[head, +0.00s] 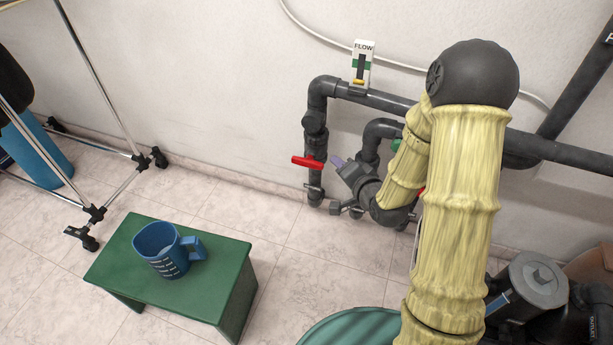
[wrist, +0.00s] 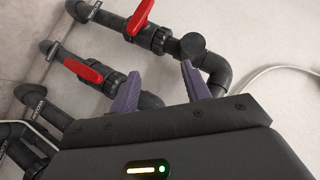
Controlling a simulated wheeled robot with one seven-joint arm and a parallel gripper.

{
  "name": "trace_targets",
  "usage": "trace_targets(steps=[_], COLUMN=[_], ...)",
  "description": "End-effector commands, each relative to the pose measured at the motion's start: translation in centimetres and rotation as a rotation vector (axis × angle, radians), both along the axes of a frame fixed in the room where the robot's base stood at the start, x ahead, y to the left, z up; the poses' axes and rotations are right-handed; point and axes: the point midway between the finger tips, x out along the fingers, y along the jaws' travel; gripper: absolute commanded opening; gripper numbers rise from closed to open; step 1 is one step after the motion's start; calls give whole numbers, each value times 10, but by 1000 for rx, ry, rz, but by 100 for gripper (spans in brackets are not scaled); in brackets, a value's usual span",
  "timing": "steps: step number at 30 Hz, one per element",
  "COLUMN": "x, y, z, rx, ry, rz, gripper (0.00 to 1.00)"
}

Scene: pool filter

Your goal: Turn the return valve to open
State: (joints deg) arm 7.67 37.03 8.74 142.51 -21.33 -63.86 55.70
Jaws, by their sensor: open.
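A red valve handle (head: 308,162) sits on the leftmost dark vertical pipe in the head view, lying across the pipe. In the wrist view a red handle (wrist: 138,18) at the top lies across its pipe. A second red handle (wrist: 83,70), lower left, lies roughly along its pipe. The tags there are too small to read, so I cannot tell which valve is the return. My gripper (wrist: 159,67) is open and empty, its purple fingers apart and pointing toward the pipework. In the head view my gripper (head: 340,162) is just right of the left handle, apart from it.
A flow gauge (head: 362,65) stands on the upper horizontal pipe. A green stool (head: 215,290) with a blue jug (head: 165,250) stands at left front. A metal rack (head: 120,190) is farther left. A grey pump-like housing (head: 535,280) is at lower right. Tiled floor left of the pipes is clear.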

Motion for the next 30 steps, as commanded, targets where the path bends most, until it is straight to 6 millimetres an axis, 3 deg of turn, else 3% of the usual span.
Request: trace_targets(steps=[1,16,21,30], x=[1,6,5,5], y=[3,20,21,21], z=[-27,-133,-144,-140], rx=[41,517,617,627], ry=[-10,-127,-148,-152], rz=[-3,-36,-37,-38], gripper=[47,47,47,47])
